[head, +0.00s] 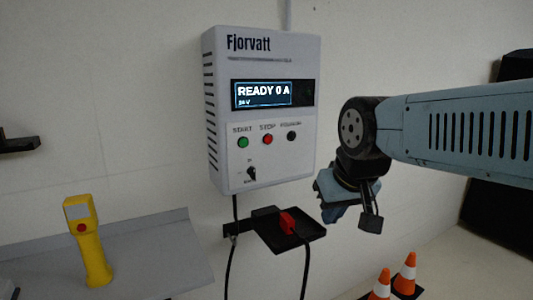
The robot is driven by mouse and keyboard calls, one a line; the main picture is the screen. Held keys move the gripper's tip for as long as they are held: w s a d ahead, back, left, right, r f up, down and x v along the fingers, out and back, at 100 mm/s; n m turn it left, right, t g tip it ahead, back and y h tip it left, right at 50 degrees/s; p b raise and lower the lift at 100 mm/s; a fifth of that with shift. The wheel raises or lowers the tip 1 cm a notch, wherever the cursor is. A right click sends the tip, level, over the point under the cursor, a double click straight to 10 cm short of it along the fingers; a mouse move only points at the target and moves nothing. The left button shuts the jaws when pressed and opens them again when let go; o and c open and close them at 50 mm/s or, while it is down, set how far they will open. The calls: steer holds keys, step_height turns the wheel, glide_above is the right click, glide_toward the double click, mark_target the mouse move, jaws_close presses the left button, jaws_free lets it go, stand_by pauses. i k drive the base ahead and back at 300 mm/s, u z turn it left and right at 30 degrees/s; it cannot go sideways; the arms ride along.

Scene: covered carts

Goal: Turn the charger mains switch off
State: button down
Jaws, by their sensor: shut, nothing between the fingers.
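The charger (222,110) is a pale box marked Fjorvatt, mounted on the wall. Its lit display (263,95) reads READY 0 A. A small black switch knob (252,174) sits low on its front, with small labels that I cannot read. Above it are the green start button (243,142), the red stop button (267,139) and a black button (291,136). My gripper (370,220) is shut and empty, to the right of and below the charger, apart from the switch. The wrist partly hides the gripper.
A black holder tray (295,241) with a red connector (287,222) is below the charger. Cables hang beneath. A yellow handheld device (88,242) stands on a grey shelf (165,250) at left. Orange cones (404,273) stand at lower right. The space before the switch is clear.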

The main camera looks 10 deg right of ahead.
mark_target(251, 171)
steer(key=u, duration=0.25)
steer(key=k, duration=1.35)
steer(key=z, duration=0.85)
steer(key=i, duration=1)
steer(key=u, duration=0.05)
